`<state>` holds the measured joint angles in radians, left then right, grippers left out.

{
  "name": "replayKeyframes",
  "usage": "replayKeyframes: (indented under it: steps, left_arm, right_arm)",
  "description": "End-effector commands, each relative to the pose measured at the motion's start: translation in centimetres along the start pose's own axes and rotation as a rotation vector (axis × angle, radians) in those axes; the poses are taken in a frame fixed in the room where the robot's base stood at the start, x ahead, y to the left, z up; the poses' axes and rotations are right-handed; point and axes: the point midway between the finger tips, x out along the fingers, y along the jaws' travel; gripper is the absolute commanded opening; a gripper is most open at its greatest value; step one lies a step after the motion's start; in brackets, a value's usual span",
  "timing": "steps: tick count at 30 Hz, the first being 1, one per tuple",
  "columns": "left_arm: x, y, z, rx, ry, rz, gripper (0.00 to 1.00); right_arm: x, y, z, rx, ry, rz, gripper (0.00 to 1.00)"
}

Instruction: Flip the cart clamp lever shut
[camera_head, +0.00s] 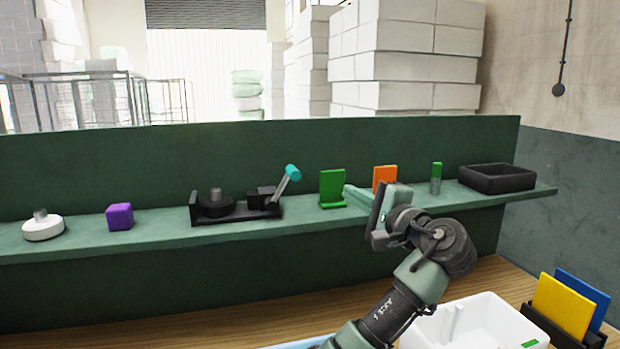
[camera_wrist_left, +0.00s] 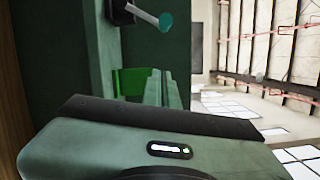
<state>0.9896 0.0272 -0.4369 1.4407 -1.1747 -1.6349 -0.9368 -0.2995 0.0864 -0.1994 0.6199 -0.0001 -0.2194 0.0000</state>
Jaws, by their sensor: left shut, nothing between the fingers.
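The black clamp (camera_head: 264,198) sits on the right part of a black base (camera_head: 237,213) on the green shelf. Its grey lever (camera_head: 283,185) with a teal end (camera_head: 292,171) stands up, tilted to the right. In the wrist view the teal end (camera_wrist_left: 165,21) and part of the dark clamp (camera_wrist_left: 121,12) show at the top. My left gripper (camera_head: 348,191) is shut and empty, to the right of the lever and apart from it, pointing left. Its closed fingers (camera_wrist_left: 166,88) also show in the wrist view. My right gripper is not in view.
A green upright piece (camera_head: 332,187) stands between the lever and my gripper. An orange piece (camera_head: 384,177), a green-topped cylinder (camera_head: 436,178) and a black tray (camera_head: 497,179) are farther right. A purple cube (camera_head: 119,217) and a white disc (camera_head: 43,227) are left. A green back panel (camera_head: 90,165) rises behind.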

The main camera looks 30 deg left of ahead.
Motion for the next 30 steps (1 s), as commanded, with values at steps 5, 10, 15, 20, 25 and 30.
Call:
replayKeyframes:
  steps: [5, 10, 15, 20, 25, 30]
  left_arm:
    - [0.9, -0.1, 0.1, 0.002, -0.003, -0.001, 0.00]
    - [3.8, -0.4, 0.2, 0.003, -0.004, 0.000, 0.00]
    - [7.5, -0.4, 0.2, 0.004, -0.005, 0.000, 0.00]
    - [10.5, -0.3, 0.5, 0.001, -0.002, 0.001, 0.00]
    - [10.8, -0.2, 2.8, 0.001, -0.002, 0.000, 0.00]
    - [11.0, 0.0, 3.8, 0.000, -0.001, 0.001, 0.00]
  right_arm:
    - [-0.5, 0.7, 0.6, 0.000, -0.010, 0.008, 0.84]
    - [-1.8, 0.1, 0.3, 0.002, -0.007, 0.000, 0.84]
    - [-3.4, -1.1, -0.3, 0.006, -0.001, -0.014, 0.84]
    - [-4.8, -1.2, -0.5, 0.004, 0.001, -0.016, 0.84]
    - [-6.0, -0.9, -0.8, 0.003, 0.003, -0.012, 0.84]
    - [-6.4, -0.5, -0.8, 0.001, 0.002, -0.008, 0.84]
